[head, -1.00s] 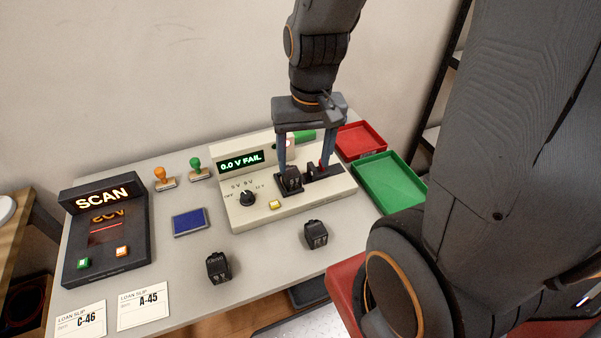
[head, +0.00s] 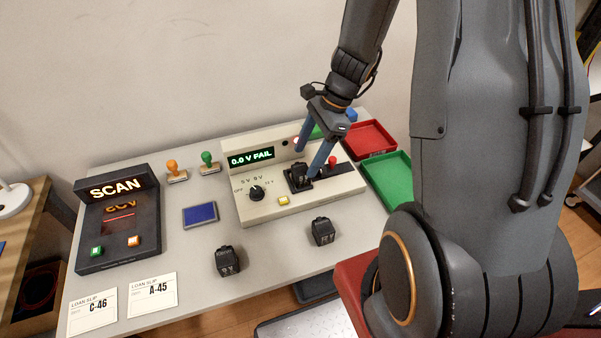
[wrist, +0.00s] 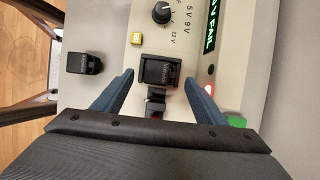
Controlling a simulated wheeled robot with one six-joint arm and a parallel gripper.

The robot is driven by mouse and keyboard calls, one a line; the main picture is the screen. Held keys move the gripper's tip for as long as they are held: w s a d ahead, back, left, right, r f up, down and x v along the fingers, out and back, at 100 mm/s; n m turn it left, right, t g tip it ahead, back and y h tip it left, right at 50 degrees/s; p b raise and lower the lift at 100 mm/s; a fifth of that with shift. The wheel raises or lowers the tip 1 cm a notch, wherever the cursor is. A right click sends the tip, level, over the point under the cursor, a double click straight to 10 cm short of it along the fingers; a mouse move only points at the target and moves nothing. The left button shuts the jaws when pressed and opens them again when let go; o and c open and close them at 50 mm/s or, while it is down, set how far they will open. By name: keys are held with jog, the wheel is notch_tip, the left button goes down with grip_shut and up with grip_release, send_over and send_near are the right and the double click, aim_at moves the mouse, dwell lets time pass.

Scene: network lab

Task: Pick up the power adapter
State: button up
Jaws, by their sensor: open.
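A black power adapter (head: 299,177) sits in the dark socket of the beige tester (head: 262,205), whose display reads 0.0 V FAIL. It also shows in the wrist view (wrist: 160,70), just beyond and between the fingertips. My gripper (head: 309,163) is open above the tester, its two blue fingers spread and pointing down at the adapter; it also shows in the wrist view (wrist: 163,82). I see nothing between its fingers being held. Two more black adapters lie on the table in front of the tester, one at left (head: 228,261) and one at right (head: 321,231).
A black SCAN station (head: 118,226) stands at left, with two loan slips (head: 152,295) in front. A blue pad (head: 200,214) and orange (head: 174,169) and green (head: 208,161) stamps lie in between. Red (head: 370,139) and green (head: 389,180) trays stand at right.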

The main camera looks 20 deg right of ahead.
aim_at(301, 167)
jog(key=shift+x, duration=1.7)
jog(key=shift+c, duration=0.5)
jog(key=c, duration=1.2)
jog(key=shift+c, duration=0.2)
jog(key=shift+r, duration=0.1)
